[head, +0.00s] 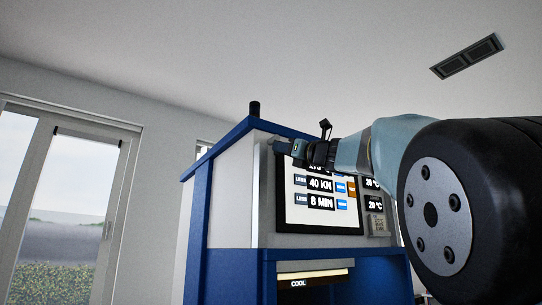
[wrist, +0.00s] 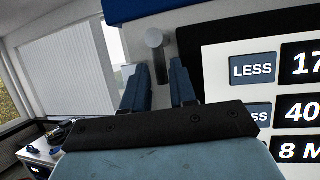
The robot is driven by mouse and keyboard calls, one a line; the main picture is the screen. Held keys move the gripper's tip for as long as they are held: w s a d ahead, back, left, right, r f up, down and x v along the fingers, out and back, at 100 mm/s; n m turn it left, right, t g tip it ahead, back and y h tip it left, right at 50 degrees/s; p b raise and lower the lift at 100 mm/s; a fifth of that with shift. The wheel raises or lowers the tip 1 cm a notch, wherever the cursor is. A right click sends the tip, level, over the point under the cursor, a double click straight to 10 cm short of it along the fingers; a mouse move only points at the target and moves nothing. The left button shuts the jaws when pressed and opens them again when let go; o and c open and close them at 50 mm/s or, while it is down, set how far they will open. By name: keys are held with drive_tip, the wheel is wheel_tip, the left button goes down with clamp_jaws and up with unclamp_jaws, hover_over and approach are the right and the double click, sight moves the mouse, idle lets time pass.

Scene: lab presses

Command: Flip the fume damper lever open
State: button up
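A grey lever with a round knob (wrist: 154,39), which looks like the fume damper lever, stands at the left of the press's display in the wrist view. Its shaft runs down from the knob into the space between my fingers. My gripper (wrist: 161,68) has its two blue fingers apart, one on each side of the shaft. I cannot tell whether either finger touches it. In the head view my gripper (head: 284,148) is at the upper left of the press front. The lever cannot be made out there.
The blue and white press (head: 228,200) fills the middle of the head view. Its lit display (head: 310,215) lies right of and below my gripper, partly behind my arm. A dark post (head: 254,108) rises from the press top. A glazed door (head: 62,215) is at far left.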

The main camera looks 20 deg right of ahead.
drive_tip(key=shift+x, duration=1)
drive_tip(key=shift+c, duration=0.3)
